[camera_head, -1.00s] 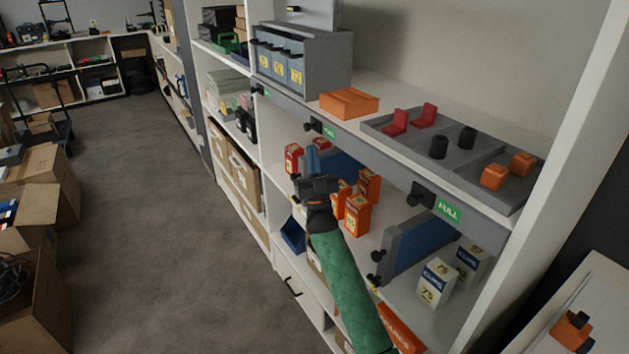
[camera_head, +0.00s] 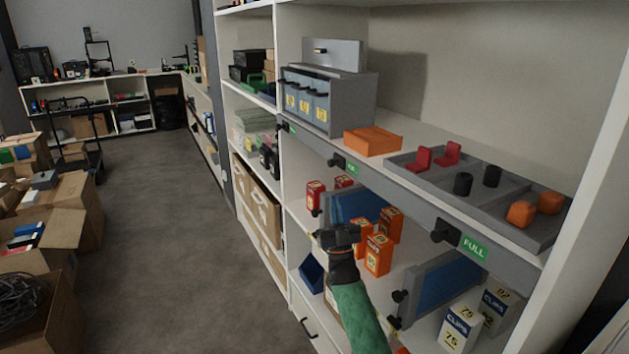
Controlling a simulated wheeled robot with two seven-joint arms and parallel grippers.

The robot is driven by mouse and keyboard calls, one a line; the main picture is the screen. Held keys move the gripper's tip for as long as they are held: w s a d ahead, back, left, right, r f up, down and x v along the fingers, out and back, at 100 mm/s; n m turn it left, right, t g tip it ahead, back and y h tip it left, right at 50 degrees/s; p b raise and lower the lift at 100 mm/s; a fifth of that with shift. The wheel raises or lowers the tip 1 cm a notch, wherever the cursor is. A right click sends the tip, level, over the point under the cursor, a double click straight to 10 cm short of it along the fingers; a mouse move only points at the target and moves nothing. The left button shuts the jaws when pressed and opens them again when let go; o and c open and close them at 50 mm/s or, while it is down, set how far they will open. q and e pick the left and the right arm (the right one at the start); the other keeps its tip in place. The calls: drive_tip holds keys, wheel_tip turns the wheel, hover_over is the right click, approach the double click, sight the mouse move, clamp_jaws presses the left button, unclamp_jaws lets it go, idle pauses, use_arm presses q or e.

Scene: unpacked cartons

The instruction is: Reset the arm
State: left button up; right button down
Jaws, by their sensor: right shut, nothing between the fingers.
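My right arm, with a green sleeve, reaches up from the bottom of the head view. Its dark gripper (camera_head: 338,237) is shut and empty. It shows in front of the middle shelf, just left of several orange boxes (camera_head: 378,255). A gap between the gripper and the boxes is hard to judge from this angle. My left gripper is not in view.
The shelf unit holds a grey divided tray (camera_head: 480,204) with red, black and orange parts. Blue panels (camera_head: 440,283) and white clip boxes (camera_head: 460,328) stand below. Open cartons (camera_head: 50,240) line the left. The grey floor (camera_head: 165,230) between is clear.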

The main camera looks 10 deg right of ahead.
drive_tip(key=w+a+f+n+g, duration=0.1)
drive_tip(key=w+a+f+g, duration=0.2)
drive_tip(key=w+f+g, duration=0.55)
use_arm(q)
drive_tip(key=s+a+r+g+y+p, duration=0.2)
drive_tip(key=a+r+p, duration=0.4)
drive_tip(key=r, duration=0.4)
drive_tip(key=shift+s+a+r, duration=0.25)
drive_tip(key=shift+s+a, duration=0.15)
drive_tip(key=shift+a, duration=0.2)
use_arm(e)
drive_tip(key=s+d+f+g+h, duration=0.1)
drive_tip(key=s+f+g, duration=0.5)
drive_tip(key=s, duration=1.4)
drive_tip(key=s+d+f+g+h, duration=0.1)
drive_tip(key=s+f+g, duration=0.6)
drive_tip(key=s, duration=1.3)
drive_tip(key=s+d+f+g+h, duration=0.1)
drive_tip(key=s+f+g, duration=0.5)
drive_tip(key=s, duration=1.4)
wheel_tip(320, 180, down, 3)
drive_tip(key=shift+s+d+f+m, duration=0.15)
drive_tip(key=shift+s+f+m, duration=0.05)
drive_tip(key=shift+s+m, duration=0.15)
